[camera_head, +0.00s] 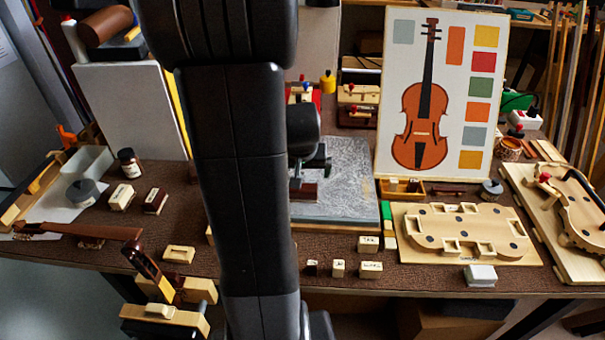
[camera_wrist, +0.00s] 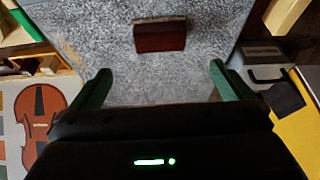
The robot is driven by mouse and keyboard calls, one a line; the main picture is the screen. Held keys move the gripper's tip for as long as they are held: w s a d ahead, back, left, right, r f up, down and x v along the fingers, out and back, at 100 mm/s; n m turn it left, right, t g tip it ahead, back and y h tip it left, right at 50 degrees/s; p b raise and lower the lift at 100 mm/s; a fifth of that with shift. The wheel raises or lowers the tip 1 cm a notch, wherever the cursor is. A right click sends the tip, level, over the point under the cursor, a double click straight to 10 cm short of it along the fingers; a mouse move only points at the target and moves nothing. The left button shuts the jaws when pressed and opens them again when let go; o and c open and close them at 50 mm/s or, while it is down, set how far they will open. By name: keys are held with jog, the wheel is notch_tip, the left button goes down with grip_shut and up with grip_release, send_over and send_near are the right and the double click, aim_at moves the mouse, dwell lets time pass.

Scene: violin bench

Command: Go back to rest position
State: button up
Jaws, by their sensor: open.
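My gripper shows in the wrist view (camera_wrist: 160,72) with its two green fingers spread wide and nothing between them. A dark red-brown block (camera_wrist: 160,38) lies on the grey speckled slab beyond the fingertips, apart from them. In the head view my arm crosses the middle of the picture and hides much of the gripper; a dark green finger shows just right of the arm. There the red-brown block (camera_head: 304,191) sits on the grey slab (camera_head: 345,170), below the gripper and partly hidden by the arm.
A pale wooden violin mould (camera_head: 467,233) and a violin body (camera_head: 580,205) lie at the right. Several small blocks (camera_head: 371,270) line the front edge. A white panel (camera_head: 130,115) stands at the left.

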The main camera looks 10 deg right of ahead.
aim_at(303, 188)
dwell(0.4)
jog(key=b+x, duration=0.1)
jog(key=x, duration=1.1)
jog(key=shift+f, duration=0.15)
